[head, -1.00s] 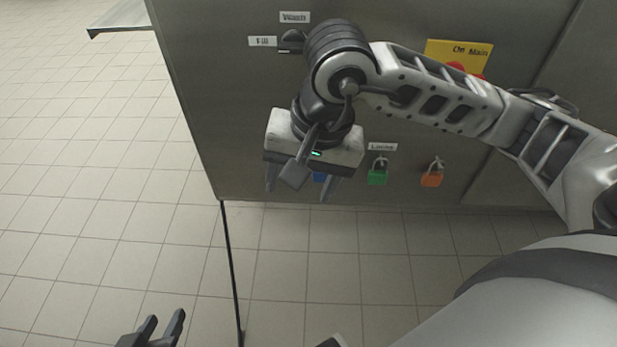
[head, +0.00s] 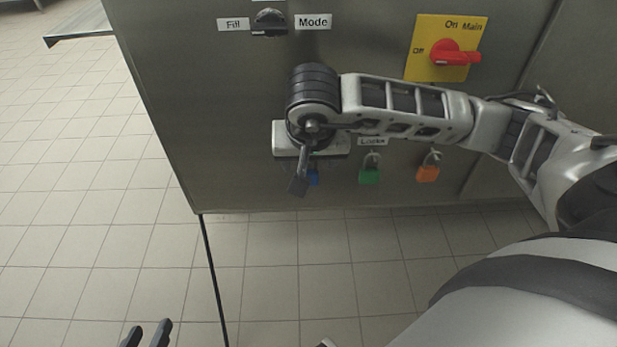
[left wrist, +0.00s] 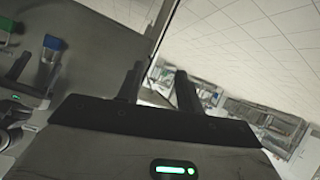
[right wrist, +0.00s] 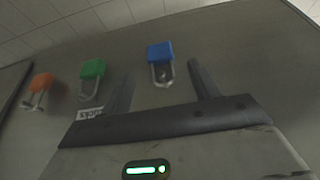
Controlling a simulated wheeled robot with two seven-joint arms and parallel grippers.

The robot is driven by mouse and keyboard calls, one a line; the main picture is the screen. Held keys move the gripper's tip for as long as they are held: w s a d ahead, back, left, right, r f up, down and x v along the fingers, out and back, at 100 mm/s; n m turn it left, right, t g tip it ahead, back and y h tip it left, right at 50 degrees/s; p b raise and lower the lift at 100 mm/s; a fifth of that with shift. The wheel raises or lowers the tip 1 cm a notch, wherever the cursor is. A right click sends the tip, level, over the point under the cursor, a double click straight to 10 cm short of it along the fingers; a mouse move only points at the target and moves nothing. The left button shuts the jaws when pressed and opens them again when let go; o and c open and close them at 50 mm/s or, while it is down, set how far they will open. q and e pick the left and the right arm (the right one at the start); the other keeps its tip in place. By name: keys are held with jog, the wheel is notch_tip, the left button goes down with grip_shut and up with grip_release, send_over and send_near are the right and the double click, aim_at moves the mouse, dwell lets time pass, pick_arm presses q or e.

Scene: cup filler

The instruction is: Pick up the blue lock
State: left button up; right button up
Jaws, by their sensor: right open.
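The blue lock (head: 313,177) hangs by its shackle on the grey cabinet front, mostly hidden behind my right arm in the head view. In the right wrist view the blue lock (right wrist: 160,52) shows between the two finger lines, its shackle towards the gripper. The blue lock (left wrist: 53,43) also shows in the left wrist view, close to my right gripper's fingers. My left gripper (head: 147,334) is low at the bottom left, fingers apart and empty, away from the locks.
A green lock (head: 369,175) and an orange lock (head: 428,172) hang to the right of the blue one, under a Locks label (head: 372,141). Above are a black mode knob (head: 269,20) and a red main switch (head: 455,58). The tiled floor at left is clear.

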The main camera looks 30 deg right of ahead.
aim_at(309, 174)
jog(key=x, duration=0.1)
jog(key=b+x, duration=0.1)
jog(key=x, duration=0.2)
jog(key=shift+s+f, duration=0.2)
jog(key=shift+f, duration=0.25)
jog(key=shift+w+f, duration=0.1)
jog(key=shift+f, duration=0.05)
jog(key=c, duration=1.1)
pick_arm(q)
jog(key=shift+d+r+t, duration=0.25)
jog(key=shift+r+t, duration=0.05)
jog(key=shift+r, duration=0.15)
